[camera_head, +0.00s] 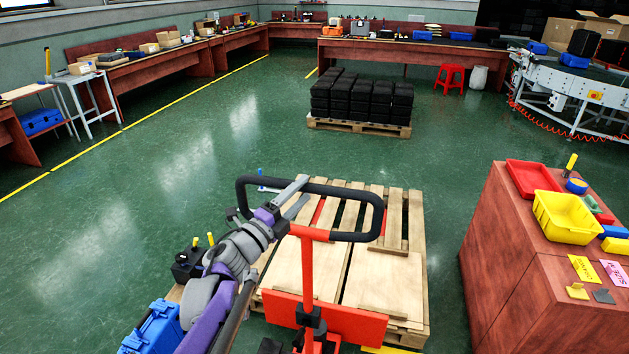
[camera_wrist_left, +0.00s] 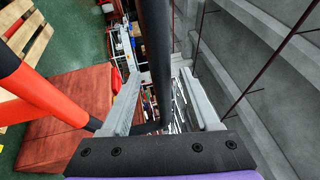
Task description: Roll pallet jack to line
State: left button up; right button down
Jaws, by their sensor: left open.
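The pallet jack (camera_head: 307,265) is red with a black looped handle (camera_head: 368,197). It stands in front of me, with an empty wooden pallet (camera_head: 416,225) around and above its forks. My left gripper (camera_head: 303,189) is at the left part of the handle loop, its fingers open. In the left wrist view, a black handle bar (camera_wrist_left: 158,50) runs between the two grey fingers of the gripper (camera_wrist_left: 161,73), with gaps visible beside it. The red jack shaft (camera_wrist_left: 40,90) shows at the left there. My right gripper is not in view.
The conveyor (camera_head: 577,93) curves at the far right. A pallet of black crates (camera_head: 360,98) stands ahead on the green floor. A reddish cabinet (camera_head: 510,265) with trays is close on the right. A blue toolbox (camera_head: 155,328) is at lower left. Floor on the left is clear.

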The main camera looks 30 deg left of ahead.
pick_arm(q)
jog(key=x, duration=0.5)
grip_shut()
dwell(1.4)
